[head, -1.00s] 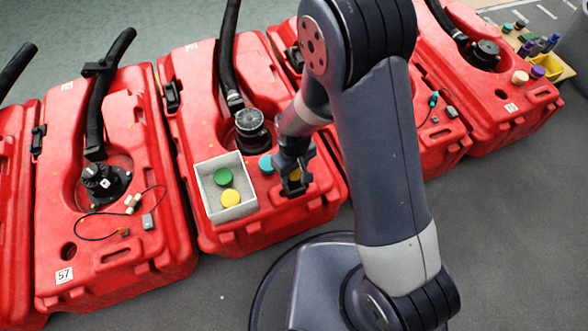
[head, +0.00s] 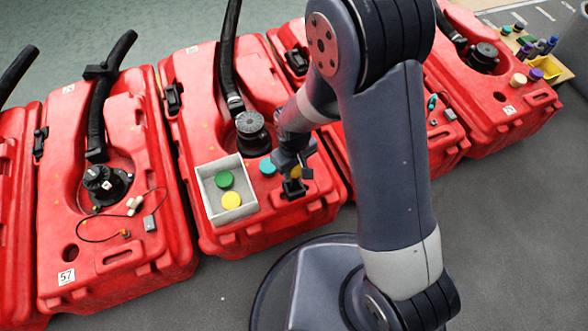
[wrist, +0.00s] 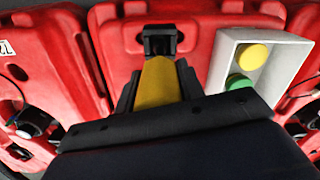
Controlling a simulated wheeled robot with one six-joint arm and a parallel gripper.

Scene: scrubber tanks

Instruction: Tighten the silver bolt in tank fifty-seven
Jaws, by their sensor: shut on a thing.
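Tank fifty-seven is the red tank (head: 150,190) at the left in the head view, with a white 57 label (head: 66,277). Its recess holds a black round fitting (head: 106,183). I cannot make out a silver bolt there. My gripper (head: 294,168) is over the tank to the right, well away from tank fifty-seven. It is shut on a yellow tapered piece (wrist: 160,82), which fills the space between the jaws in the wrist view. The piece's far end meets a black block (wrist: 160,40) on that tank; I cannot tell whether it sits inside it.
A grey box (head: 226,191) with a green and a yellow disc stands left of my gripper, and a teal disc (head: 267,166) lies beside it. A loose cable with a grey box (head: 149,223) lies on tank fifty-seven. Black hoses rise from the tanks. The front floor is clear.

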